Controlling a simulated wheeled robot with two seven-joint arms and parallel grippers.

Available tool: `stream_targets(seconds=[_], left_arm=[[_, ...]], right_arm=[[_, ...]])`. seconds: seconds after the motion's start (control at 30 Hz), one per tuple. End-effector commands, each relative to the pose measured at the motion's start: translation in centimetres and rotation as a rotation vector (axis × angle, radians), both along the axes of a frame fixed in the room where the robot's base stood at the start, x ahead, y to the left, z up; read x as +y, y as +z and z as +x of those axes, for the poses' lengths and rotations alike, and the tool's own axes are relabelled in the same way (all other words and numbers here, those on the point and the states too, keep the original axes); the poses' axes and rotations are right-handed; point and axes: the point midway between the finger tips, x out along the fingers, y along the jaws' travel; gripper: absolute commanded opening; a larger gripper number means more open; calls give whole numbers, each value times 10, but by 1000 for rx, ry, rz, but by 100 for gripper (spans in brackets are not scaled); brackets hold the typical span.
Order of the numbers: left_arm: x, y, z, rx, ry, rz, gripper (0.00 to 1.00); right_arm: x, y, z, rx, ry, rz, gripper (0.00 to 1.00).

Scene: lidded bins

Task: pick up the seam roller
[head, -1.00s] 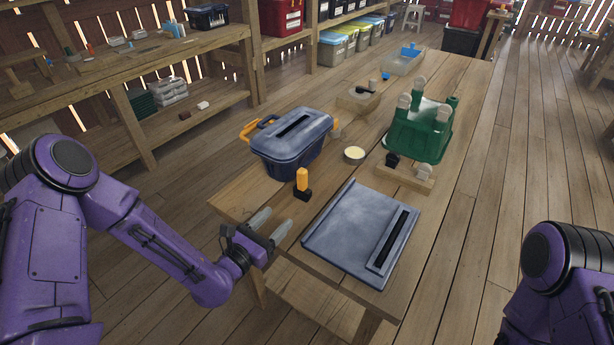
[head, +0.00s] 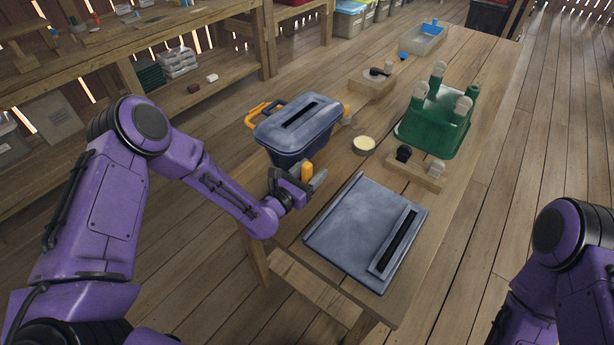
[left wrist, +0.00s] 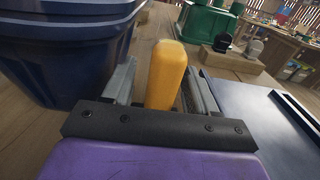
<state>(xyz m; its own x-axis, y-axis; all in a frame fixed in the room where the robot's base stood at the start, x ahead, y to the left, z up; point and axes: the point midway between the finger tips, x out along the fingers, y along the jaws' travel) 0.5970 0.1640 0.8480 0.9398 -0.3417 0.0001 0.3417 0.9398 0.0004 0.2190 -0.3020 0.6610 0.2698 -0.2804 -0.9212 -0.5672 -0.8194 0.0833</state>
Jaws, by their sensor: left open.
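An upright orange handle, likely that of the seam roller (head: 307,171), stands on the table between the blue lidded bin and the flat blue-grey lid. In the left wrist view the orange handle (left wrist: 167,72) rises between the two grey fingers. My left gripper (head: 311,177) is open, with a finger on either side of the handle. I cannot tell whether either finger touches it. The handle's lower part and the black base are hidden by the gripper. Only part of my right arm shows at the lower right; its gripper is out of view.
The blue bin (head: 297,132) stands close behind my left gripper. The flat lid (head: 350,225) lies to its right. A small cream-filled dish (head: 363,145), a wooden block with knobs (head: 415,174) and a green holder (head: 432,128) stand farther along the table.

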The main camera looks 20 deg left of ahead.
Motion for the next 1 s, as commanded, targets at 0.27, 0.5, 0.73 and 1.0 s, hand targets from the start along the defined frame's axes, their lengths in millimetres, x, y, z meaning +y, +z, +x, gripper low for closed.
stream_targets(seconds=[0.27, 0.5, 0.73, 1.0], left_arm=[[-1, -1, 4, 1, 0, -1, 54], [-1, -1, 4, 0, 0, -1, 1], [-1, 1, 4, 0, 1, -1, 2], [-4, 38, 0, -2, 1, -5, 2]], right_arm=[[0, 0, 0, 0, 0, 0, 43], [0, 0, 0, 0, 0, 0, 43], [0, 0, 0, 0, 0, 0, 43], [0, -2, 0, 0, 0, 0, 43]])
